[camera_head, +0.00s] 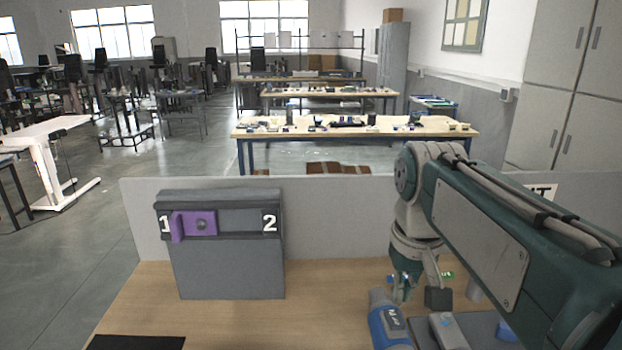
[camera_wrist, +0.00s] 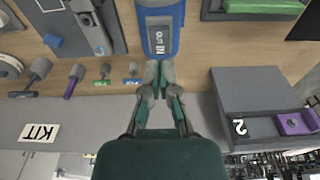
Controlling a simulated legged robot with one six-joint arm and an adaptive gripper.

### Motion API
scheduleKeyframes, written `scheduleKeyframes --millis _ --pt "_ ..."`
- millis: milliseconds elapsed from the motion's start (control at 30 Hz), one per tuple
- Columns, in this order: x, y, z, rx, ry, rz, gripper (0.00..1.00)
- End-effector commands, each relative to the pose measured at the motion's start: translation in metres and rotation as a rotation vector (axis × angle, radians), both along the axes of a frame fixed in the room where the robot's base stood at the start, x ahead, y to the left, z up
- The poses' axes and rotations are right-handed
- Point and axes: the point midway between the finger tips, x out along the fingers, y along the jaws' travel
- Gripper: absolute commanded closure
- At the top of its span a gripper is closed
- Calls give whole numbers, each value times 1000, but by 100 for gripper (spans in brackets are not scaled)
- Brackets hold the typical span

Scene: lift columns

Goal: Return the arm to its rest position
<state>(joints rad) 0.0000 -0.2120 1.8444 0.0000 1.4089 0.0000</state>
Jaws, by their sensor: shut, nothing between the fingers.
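My arm reaches in from the right in the head view, bent down over the wooden table. My gripper (camera_head: 402,286) points down beside a blue and grey device (camera_head: 388,326). In the wrist view my gripper (camera_wrist: 160,78) has its fingers together and nothing between them. The blue device (camera_wrist: 160,15), with a label on it, lies just beyond the fingertips. I cannot tell whether they touch it.
A grey box (camera_head: 228,265) with a purple slider (camera_head: 190,225) at the 1 end stands left on the table (camera_head: 320,325). A dark mat (camera_head: 138,342) lies at the front left. A grey panel (camera_head: 330,232) backs the table.

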Motion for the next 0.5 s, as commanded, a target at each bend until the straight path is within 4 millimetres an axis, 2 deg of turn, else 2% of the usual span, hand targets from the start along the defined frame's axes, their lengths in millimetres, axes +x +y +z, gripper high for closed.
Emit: scheduleKeyframes --millis 33,300,500 --pt "-15 0 -5 0 -40 0 100" --pt "-73 0 -48 0 -243 0 100" --pt "-103 0 -81 0 -359 0 100"
